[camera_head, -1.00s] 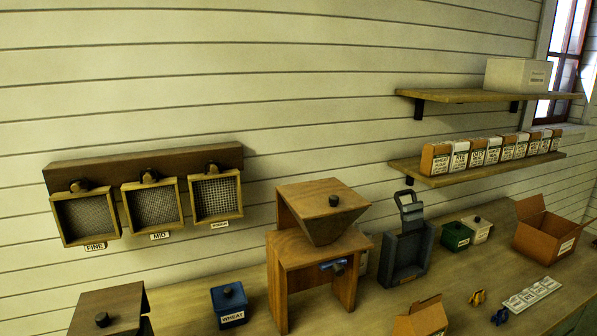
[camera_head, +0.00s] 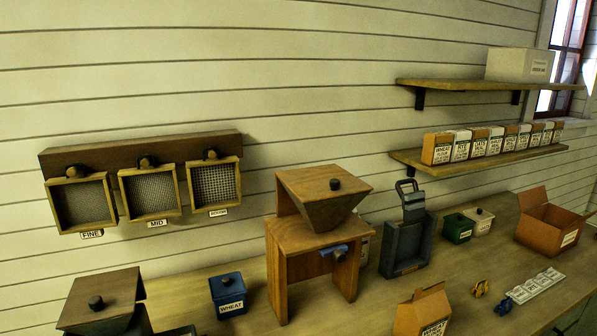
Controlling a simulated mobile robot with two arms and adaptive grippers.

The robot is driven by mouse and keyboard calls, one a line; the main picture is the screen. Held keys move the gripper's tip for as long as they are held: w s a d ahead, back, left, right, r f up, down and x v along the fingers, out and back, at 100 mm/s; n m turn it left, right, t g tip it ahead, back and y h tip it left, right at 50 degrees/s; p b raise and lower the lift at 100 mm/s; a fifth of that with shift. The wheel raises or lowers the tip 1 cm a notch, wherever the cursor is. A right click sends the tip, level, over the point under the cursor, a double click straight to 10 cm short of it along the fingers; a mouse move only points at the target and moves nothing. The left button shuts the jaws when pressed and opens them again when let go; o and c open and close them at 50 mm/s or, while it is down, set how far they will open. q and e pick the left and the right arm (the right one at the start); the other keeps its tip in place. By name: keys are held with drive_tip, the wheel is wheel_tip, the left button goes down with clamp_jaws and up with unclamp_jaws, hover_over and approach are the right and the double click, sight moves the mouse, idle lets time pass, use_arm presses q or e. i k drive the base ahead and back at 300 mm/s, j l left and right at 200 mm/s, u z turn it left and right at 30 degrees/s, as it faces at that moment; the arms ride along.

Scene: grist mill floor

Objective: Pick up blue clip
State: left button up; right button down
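The blue clip (camera_head: 503,306) lies on the wooden bench at the lower right, small and dark blue, just left of a white label strip. Neither of my grippers shows in the head view, so nothing is seen holding or touching the clip.
An open carton (camera_head: 422,312) stands left of the clips, and another open box (camera_head: 548,222) stands behind them. The label strip (camera_head: 535,286) lies at their right. A wooden mill (camera_head: 310,250) and a grey sealer-like device (camera_head: 406,245) stand further left. Bench around the clips is clear.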

sight(506, 304)
drive_tip(key=l+z, duration=0.15)
drive_tip(key=z, duration=1.1)
